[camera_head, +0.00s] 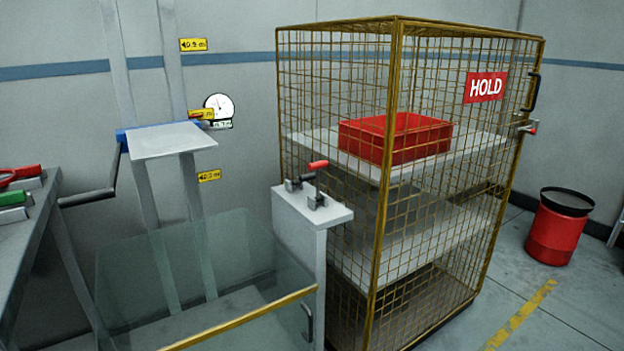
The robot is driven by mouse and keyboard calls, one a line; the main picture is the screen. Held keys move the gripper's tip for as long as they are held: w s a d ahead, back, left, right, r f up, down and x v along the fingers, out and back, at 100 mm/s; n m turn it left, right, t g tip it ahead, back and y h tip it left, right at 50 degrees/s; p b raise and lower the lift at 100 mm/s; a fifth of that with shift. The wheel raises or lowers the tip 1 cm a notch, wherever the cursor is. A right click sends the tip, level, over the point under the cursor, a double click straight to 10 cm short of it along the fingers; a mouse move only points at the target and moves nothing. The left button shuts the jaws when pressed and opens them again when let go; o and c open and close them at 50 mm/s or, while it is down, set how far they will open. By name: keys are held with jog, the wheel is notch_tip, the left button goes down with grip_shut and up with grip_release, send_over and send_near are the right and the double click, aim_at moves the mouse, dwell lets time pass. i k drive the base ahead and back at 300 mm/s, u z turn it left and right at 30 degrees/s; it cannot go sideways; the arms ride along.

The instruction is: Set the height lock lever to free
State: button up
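A small lever with a red grip (318,165) stands on the top plate of a grey post (325,222), between dark brackets. It is tilted, with its red end up and to the right. No label on it is readable, so I cannot tell whether it is the height lock lever or which setting it is in. A small lift platform (172,141) sits on an upright frame by the wall, with a pointer and height tags beside it. A dark bar (95,195) slopes down to the left from the platform. My gripper is not in view.
A wire cage (397,120) with a HOLD sign (486,87) and a red bin (362,145) stands right of the post. A clear panel with a yellow edge (240,318) fills the front. A bench (30,225) is at left, a red bucket (556,238) at right.

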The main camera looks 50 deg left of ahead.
aim_at(312, 176)
jog(key=z, duration=0.05)
jog(key=k, duration=1.75)
jog(key=u, duration=1.35)
jog(key=i, duration=1)
jog(key=u, duration=0.05)
